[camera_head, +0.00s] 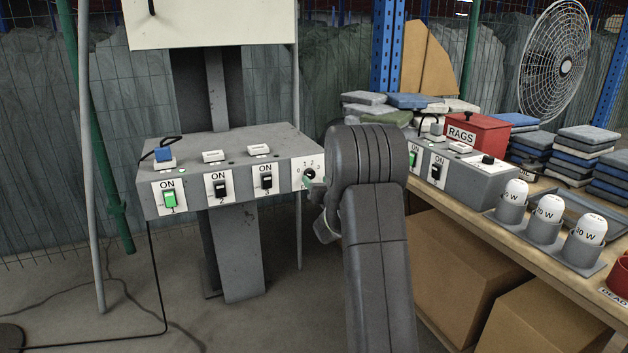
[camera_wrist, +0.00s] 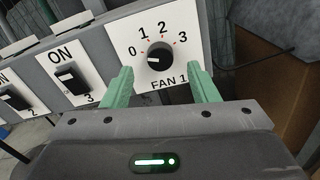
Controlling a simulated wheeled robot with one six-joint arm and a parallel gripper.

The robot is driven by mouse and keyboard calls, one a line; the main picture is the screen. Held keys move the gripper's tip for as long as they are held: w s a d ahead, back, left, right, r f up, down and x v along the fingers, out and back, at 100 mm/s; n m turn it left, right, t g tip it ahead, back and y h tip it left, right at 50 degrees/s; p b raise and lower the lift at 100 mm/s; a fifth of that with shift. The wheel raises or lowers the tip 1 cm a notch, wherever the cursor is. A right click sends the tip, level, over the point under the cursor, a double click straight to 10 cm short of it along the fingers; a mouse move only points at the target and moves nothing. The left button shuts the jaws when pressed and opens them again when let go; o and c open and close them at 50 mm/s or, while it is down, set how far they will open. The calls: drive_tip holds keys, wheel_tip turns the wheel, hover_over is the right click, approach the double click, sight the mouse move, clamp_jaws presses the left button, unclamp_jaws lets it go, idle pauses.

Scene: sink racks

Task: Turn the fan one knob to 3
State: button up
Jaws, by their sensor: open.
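The fan one knob (camera_wrist: 160,57) is a round black knob on a white plate marked 0, 1, 2, 3 and "FAN 1". Its white mark is on the knob's left side, toward the 0. The knob also shows in the head view (camera_head: 309,174) at the right end of the grey switch box, partly covered by my gripper. My gripper (camera_wrist: 160,71) is open, with one green finger to the left of the knob and one to the right. The fingertips sit at about the knob's lower edge, with a gap on each side. In the head view my arm hides most of the gripper.
The grey box (camera_head: 275,140) also carries three rocker switches, the first one green (camera_head: 169,199). A workbench to the right holds a second switch box (camera_head: 470,180), a red rags box (camera_head: 477,133), lamps and a wire fan (camera_head: 556,62).

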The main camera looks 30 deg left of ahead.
sight(311, 175)
drive_tip(key=shift+x, duration=1.55)
drive_tip(key=c, duration=1)
